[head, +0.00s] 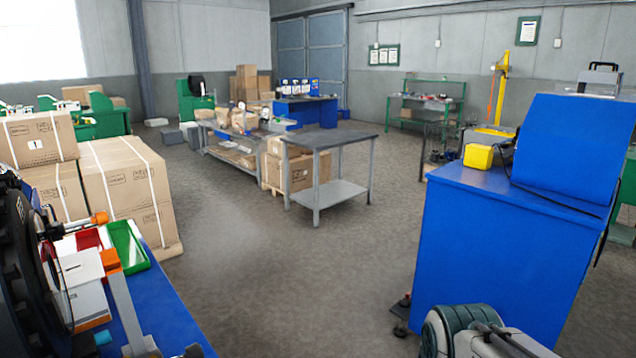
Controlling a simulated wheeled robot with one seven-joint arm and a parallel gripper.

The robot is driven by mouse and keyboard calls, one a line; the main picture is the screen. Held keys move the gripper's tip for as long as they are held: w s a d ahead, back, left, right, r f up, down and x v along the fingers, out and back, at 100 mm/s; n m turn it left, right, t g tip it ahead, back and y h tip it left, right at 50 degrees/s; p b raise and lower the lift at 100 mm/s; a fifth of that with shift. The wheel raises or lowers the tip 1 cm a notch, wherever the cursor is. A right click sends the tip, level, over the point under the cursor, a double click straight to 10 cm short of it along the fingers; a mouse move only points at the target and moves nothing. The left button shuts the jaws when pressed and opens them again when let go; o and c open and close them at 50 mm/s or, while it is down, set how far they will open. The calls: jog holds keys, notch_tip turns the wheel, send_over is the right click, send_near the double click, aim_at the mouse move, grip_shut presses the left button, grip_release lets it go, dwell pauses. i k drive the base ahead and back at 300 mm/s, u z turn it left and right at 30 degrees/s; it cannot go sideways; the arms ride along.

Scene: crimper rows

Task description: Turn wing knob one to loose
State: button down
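I cannot make out wing knob one in the head view. At the left edge stands a dark machine with a large black round part (22,255), cut off by the frame. An orange-ended handle (99,218) sticks out from it to the right, and an orange clamp-like part (110,261) sits below that. Whether either belongs to the wing knob I cannot tell. The machine is at a blue-topped bench (165,302). My gripper is not in view, so its state and its place relative to the knob do not show.
A green tray (128,243), a red tray (88,238) and a white box (82,285) lie by the machine. Strapped cartons (120,185) stand behind. A blue cabinet (490,255) with a yellow box (478,156) stands right. A grey table (330,140) is further back; the middle floor is clear.

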aim_at(45, 213)
jog(key=u, duration=1.7)
jog(key=k, duration=1)
jog(key=z, duration=1.2)
jog(key=i, duration=3.25)
